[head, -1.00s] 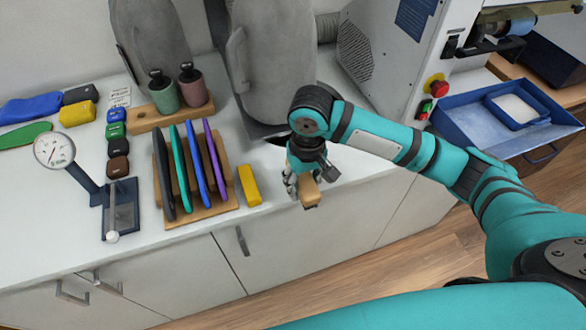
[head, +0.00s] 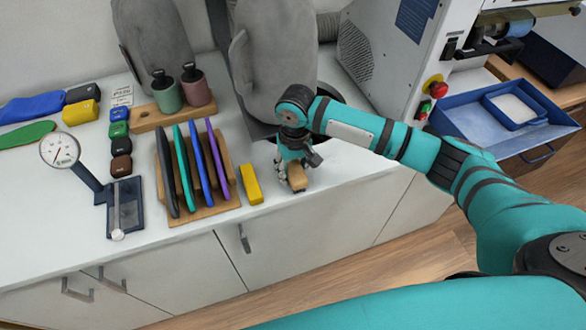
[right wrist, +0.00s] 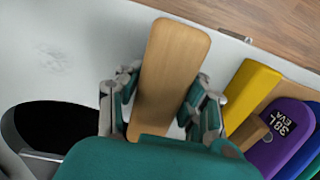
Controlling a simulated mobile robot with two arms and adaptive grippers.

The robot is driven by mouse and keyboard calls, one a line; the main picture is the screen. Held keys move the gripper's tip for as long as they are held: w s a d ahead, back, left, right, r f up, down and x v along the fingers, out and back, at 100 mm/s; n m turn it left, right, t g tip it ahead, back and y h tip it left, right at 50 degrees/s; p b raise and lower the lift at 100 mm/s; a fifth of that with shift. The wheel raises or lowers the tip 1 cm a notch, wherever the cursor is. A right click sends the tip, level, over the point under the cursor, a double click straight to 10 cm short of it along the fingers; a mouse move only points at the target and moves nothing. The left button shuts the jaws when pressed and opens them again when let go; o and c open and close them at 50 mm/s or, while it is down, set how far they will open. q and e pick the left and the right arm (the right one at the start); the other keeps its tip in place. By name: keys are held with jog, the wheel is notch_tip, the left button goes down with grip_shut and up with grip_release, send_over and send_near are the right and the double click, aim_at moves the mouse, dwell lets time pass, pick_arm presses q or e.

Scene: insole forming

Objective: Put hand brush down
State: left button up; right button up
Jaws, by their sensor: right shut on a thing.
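The hand brush (head: 296,177) has a light wooden handle or back and is in my right gripper (head: 292,172), over the counter near its front edge. In the right wrist view the brush (right wrist: 170,70) lies between the two fingers of the right gripper (right wrist: 162,105), which are closed on its sides. Its bristles are hidden. I cannot tell whether its underside touches the counter (head: 330,180). My left gripper is not in view.
A yellow block (head: 250,184) lies just left of the brush. Beyond it stands a wooden rack (head: 205,212) with several coloured insoles. A dial gauge (head: 62,152) stands further left. Grey forms (head: 275,60) stand behind. Bare counter lies right of the brush.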

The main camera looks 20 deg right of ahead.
aim_at(294, 164)
jog(key=o, duration=1.2)
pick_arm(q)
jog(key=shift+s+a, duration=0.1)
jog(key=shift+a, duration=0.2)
pick_arm(e)
notch_tip(294, 164, up, 12)
jog(key=shift+d+f+b, duration=0.1)
jog(key=shift+f+b, duration=0.15)
jog(key=shift+b, duration=0.5)
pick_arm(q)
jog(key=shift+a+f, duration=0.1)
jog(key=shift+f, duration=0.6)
pick_arm(e)
jog(key=shift+r, duration=0.35)
